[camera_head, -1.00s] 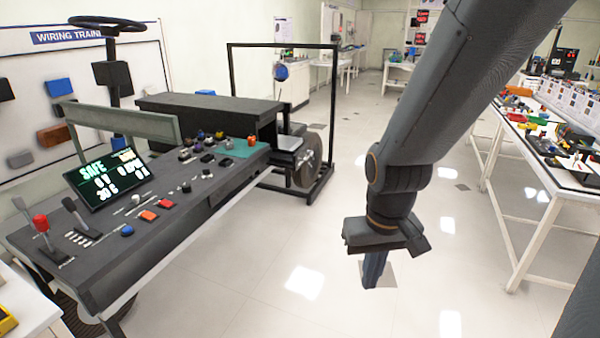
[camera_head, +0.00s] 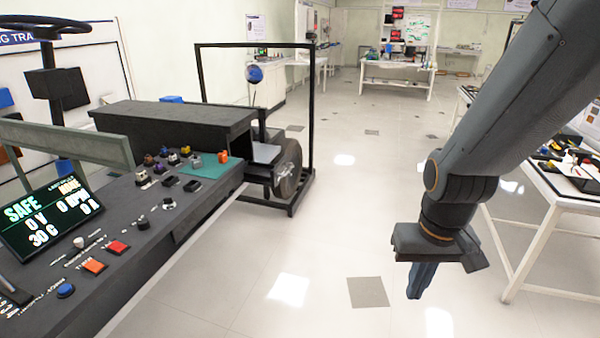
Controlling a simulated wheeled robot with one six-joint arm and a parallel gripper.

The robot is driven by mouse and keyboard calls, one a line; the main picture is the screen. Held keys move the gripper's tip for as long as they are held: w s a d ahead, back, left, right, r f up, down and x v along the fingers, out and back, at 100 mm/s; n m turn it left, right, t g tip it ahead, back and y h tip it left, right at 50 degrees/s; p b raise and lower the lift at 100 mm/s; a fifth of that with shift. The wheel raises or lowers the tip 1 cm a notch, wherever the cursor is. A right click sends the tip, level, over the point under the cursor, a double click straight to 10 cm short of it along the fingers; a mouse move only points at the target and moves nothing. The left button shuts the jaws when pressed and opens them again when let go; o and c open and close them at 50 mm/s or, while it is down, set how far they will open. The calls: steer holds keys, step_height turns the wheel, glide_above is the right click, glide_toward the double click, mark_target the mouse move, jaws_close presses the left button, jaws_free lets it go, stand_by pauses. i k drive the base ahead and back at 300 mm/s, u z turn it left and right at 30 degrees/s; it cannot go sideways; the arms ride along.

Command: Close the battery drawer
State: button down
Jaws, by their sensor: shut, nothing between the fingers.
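My gripper (camera_head: 420,280) hangs over the open floor at the right, fingers pointing down and together, holding nothing. It is well apart from the chassis rig (camera_head: 180,205) on the left. A long black box (camera_head: 165,122) sits on the rig's far part. At its right end, beside the wheel (camera_head: 288,168), a small grey flat-topped part (camera_head: 263,154) sticks out; it may be the battery drawer, but I cannot tell for certain. Its front is small and partly hidden.
A black upright frame (camera_head: 311,110) stands around the wheel end. A display (camera_head: 48,215) reads SAFE, with buttons and knobs beside it. A white table (camera_head: 560,200) with parts stands at the right. The floor between is clear.

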mark_target(256, 172)
steer(key=u, duration=0.2)
steer(key=i, duration=1)
steer(key=u, duration=0.5)
